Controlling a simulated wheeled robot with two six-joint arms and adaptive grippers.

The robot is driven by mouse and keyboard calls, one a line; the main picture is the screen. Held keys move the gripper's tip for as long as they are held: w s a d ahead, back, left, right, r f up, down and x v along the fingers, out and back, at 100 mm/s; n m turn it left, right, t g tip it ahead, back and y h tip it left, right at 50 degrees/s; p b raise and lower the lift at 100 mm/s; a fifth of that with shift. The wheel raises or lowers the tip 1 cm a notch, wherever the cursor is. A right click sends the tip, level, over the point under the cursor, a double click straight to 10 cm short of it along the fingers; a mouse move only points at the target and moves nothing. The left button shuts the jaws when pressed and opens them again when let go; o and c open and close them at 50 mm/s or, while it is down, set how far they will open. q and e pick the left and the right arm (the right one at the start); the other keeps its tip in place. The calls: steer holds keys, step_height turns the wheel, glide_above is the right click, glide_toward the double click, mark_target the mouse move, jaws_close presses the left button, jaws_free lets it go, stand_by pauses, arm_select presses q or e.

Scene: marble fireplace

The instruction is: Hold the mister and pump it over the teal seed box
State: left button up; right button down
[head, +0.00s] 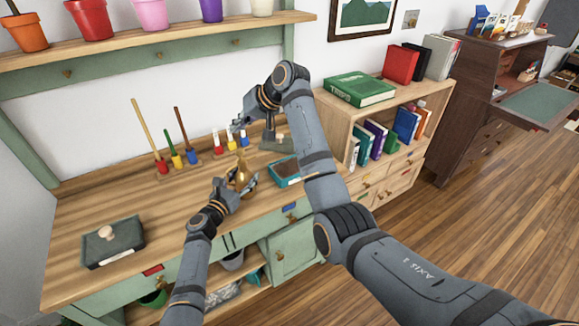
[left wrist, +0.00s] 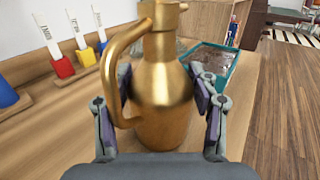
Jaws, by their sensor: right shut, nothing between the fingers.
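The brass mister (head: 242,176) is upright over the bench, left of the teal seed box (head: 297,180). My left gripper (head: 237,186) is shut around its body. In the left wrist view, the mister (left wrist: 165,95) fills the space between the fingers, with its curved handle on the left and its top cut off. I cannot tell whether its base touches the wood. The seed box (left wrist: 228,70), dark inside, shows behind it on the right. My right gripper (head: 237,126) is shut and empty, above and behind the mister, apart from it.
A dark tray with a knob (head: 112,243) lies at the front left. A shelf with pots (head: 150,38) hangs above. A bookcase (head: 345,110) stands at right. The bench's left middle is clear.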

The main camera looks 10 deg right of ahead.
arm_select(q)
steer(key=o, duration=0.4)
steer(key=shift+o, duration=0.2)
steer(key=v, duration=1.2)
arm_select(e)
steer(key=shift+f, duration=0.1)
